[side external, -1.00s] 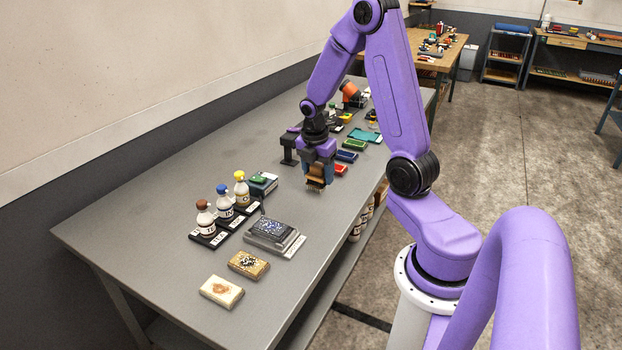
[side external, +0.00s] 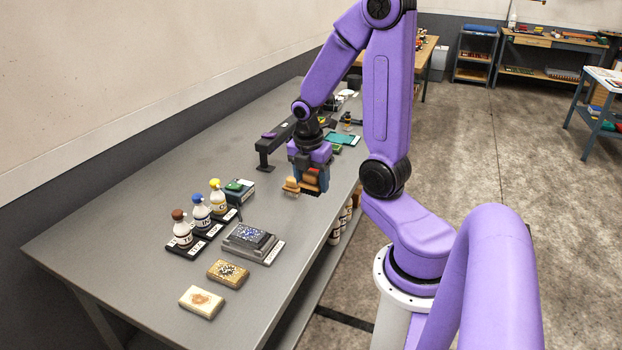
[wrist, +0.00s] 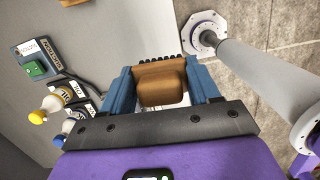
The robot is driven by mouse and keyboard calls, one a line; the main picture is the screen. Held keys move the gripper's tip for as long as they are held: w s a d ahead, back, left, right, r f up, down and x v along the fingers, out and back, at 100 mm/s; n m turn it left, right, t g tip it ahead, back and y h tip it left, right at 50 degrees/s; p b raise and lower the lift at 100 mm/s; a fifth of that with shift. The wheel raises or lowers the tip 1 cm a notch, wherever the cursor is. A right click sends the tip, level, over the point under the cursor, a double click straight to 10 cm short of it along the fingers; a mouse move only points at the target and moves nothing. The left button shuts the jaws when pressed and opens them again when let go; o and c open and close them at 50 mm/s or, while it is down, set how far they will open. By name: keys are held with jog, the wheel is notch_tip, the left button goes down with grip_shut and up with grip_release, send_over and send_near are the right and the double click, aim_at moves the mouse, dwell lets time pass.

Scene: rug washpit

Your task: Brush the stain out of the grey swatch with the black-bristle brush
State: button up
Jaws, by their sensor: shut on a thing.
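The grey swatch (side external: 250,239) lies mid-table in the side view, on a grey base with a pale label, with a speckled blue-white stain on top. My gripper (side external: 312,178) is behind and right of it, well apart. It is shut on a wooden-backed brush (side external: 311,187); dark bristles show below it. In the wrist view, the brush (wrist: 162,84) sits between the blue fingers of my gripper (wrist: 161,88), with a row of black bristles (wrist: 160,58) along its far edge.
A tan stained swatch (side external: 227,273) and a cream stained swatch (side external: 201,301) lie in front. Bottles with brown (side external: 182,230), blue (side external: 201,212) and yellow (side external: 217,198) caps stand left. A small tan object (side external: 291,186) is beside my gripper. The front table is clear.

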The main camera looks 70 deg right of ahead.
jog(key=shift+o, duration=0.8)
jog(key=shift+w+a+m, duration=0.3)
jog(key=shift+w+m, duration=0.3)
jog(key=w+a+m+g, duration=0.1)
jog(key=w+a+m, duration=0.3)
jog(key=w+m, duration=0.25)
jog(key=m+y, duration=0.2)
jog(key=m, duration=0.8)
send_over(244, 231)
jog(key=shift+g, duration=0.3)
jog(key=shift+w+f, duration=0.2)
jog(key=shift+f, duration=3.65)
jog(key=shift+s+f, duration=0.45)
jog(key=shift+s, duration=0.1)
jog(key=shift+c, duration=0.4)
jog(key=shift+s+f, duration=0.1)
jog(key=shift+s, duration=2.25)
jog(key=shift+w, duration=3)
jog(key=shift+r, duration=4.1)
